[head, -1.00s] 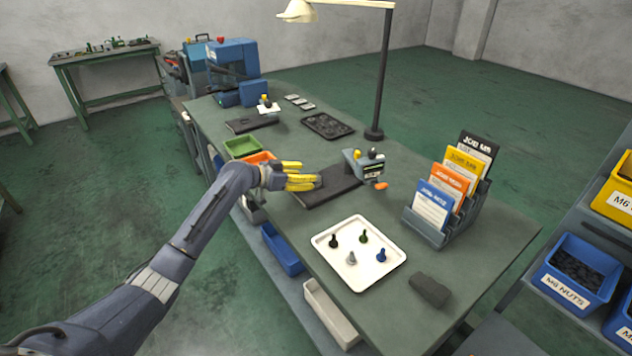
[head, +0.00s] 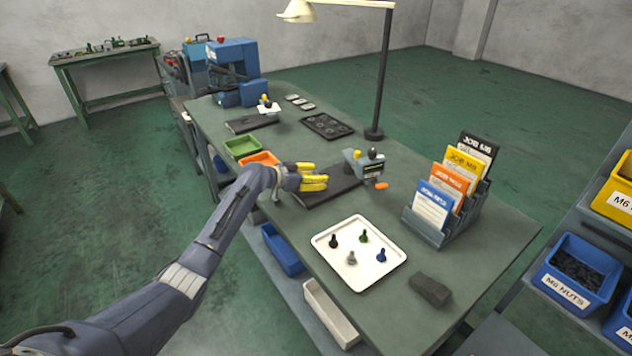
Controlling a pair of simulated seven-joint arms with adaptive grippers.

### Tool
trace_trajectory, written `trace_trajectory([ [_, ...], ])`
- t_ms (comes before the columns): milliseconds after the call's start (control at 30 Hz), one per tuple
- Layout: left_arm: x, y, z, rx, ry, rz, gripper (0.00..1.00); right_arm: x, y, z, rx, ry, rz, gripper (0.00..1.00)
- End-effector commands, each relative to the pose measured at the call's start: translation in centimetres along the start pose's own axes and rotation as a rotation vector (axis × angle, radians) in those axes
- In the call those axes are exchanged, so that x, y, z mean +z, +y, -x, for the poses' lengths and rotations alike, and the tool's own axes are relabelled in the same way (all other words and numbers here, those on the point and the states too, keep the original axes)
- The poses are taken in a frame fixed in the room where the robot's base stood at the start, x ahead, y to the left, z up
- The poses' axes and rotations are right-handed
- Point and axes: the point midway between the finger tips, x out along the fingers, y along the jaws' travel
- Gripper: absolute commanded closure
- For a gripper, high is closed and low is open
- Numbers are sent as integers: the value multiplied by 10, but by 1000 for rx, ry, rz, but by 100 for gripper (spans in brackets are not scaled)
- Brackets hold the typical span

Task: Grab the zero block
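My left gripper (head: 314,178), with yellow fingers, is above the dark mat (head: 337,190) at the middle of the bench. Its fingers are extended and spread, with nothing visible between them. A small grey device (head: 364,165) with an orange knob stands just right of the fingers, apart from them. A dark grey block (head: 430,290) lies at the near right of the bench, far from the gripper. No label shows which thing is the zero block; I cannot tell. My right gripper is out of view.
A white tray (head: 327,239) with several small pegs sits in front of the mat. A card rack (head: 425,228) stands right, a lamp post (head: 380,80) behind. Green (head: 242,146) and orange bins (head: 262,158) line the left edge. The near right bench top is mostly clear.

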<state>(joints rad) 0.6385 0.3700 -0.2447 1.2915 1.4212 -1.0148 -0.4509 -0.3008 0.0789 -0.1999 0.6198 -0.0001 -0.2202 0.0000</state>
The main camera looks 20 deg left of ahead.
Motion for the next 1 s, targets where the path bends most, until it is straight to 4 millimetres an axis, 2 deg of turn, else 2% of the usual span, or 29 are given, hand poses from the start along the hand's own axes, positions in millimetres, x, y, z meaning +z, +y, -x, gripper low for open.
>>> trace_trajectory([
  [33, 0, 0, 0, 0, 0, 0, 59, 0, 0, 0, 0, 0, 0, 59],
  [400, 0, 0, 0, 0, 0, 0, 100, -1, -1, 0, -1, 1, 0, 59],
  [1000, -2, 0, 1, 0, 0, 0, 100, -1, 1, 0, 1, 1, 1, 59],
])
